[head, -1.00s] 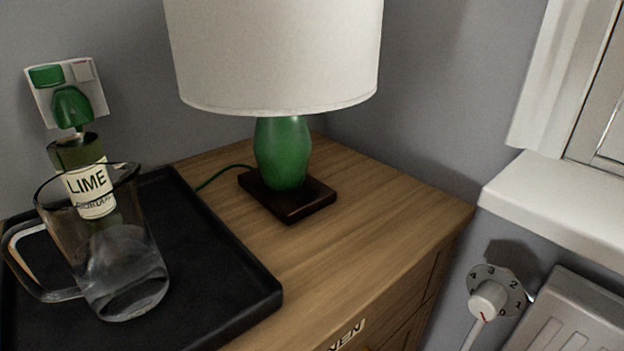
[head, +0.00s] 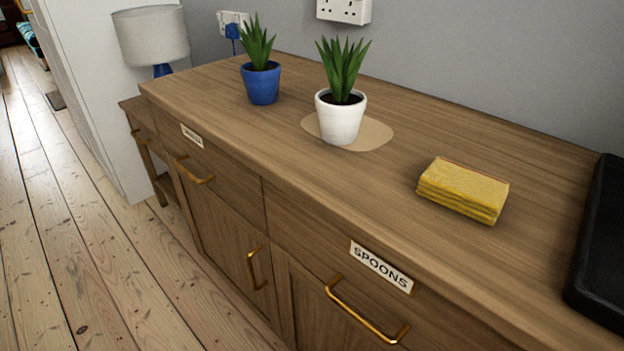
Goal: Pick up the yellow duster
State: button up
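The yellow duster (head: 462,190) is a folded, layered yellow cloth. It lies flat on the wooden sideboard top (head: 400,225), right of the middle in the head view. Nothing covers it. My gripper does not show in the head view.
A white pot with a spiky plant (head: 341,118) stands on a beige mat (head: 375,134) left of the duster. A blue pot with a plant (head: 261,84) is farther left. A black tray (head: 602,245) is at the right edge. Floorboards (head: 60,240) are clear at left.

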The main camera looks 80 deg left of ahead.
aim_at(480, 196)
jog(key=u, duration=2.35)
jog(key=z, duration=3.9)
jog(key=u, duration=3.8)
jog(key=k+j+u, duration=0.15)
jog(key=j, duration=0.15)
